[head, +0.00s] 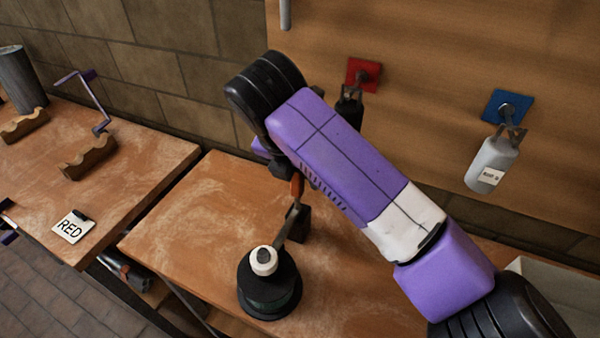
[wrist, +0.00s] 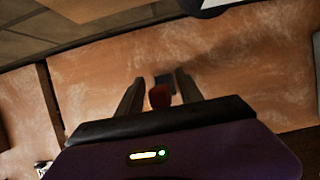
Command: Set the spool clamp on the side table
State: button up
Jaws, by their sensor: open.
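A small piece with a red part (wrist: 160,97) and a dark block (wrist: 164,82) sits between the two fingers of my gripper (wrist: 158,80) in the wrist view. It may be the spool clamp, but I cannot tell for certain. The fingers are spread and the gripper is open, low over the middle table (head: 178,235). In the head view the orange-red part (head: 297,187) and the dark block (head: 303,224) show below my arm, which hides much of the gripper. Contact with the table is unclear. Which table is the side table is not marked.
A black round object with a white top (head: 264,262) stands near the middle table's front edge. A grey bottle (head: 492,163) hangs under a blue plate.

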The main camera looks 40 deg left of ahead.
grip_shut()
dwell(1.4)
